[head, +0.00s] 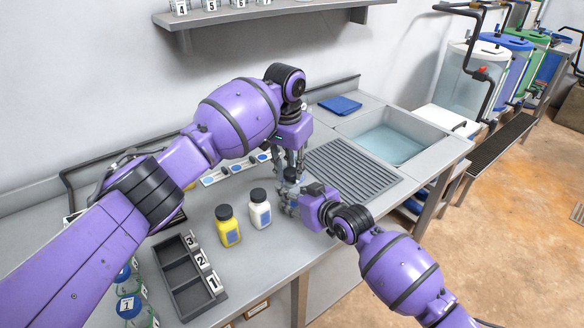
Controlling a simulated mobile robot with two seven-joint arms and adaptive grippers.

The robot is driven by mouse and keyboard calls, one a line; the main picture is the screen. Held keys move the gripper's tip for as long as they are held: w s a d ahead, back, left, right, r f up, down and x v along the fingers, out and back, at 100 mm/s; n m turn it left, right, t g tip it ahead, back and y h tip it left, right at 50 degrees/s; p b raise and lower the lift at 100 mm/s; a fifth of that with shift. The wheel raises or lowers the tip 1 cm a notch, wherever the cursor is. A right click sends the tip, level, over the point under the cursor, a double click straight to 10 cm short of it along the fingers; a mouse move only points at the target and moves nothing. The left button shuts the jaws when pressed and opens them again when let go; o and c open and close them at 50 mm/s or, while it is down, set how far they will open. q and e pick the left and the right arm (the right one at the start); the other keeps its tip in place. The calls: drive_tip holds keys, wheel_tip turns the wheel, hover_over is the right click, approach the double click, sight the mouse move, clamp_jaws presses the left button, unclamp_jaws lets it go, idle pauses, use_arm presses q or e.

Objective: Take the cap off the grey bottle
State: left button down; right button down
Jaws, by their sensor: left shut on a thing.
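A dark cap (291,174) shows between the fingers of my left gripper (290,165), which points down from above and is shut on it. The bottle under this cap is mostly hidden by my grippers, so its colour is hard to make out. My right gripper (287,200) comes in from the right, low at that bottle's side. Its fingers are too small and covered to tell whether they are closed on it. I cannot tell whether the cap is still on the bottle.
A white bottle (260,212) and a yellow bottle (229,232), both dark-capped, stand just left of the grippers. A dark numbered tray (184,310) lies front left. A ribbed drainboard (350,172) and a water-filled sink (393,145) are to the right. A shelf (270,14) hangs above.

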sight(293, 171)
use_arm(q)
drive_tip(key=shift+r, duration=2)
use_arm(e)
drive_tip(key=c, duration=1.1)
unclamp_jaws()
drive_tip(key=shift+s, duration=0.1)
drive_tip(key=v, duration=1.2)
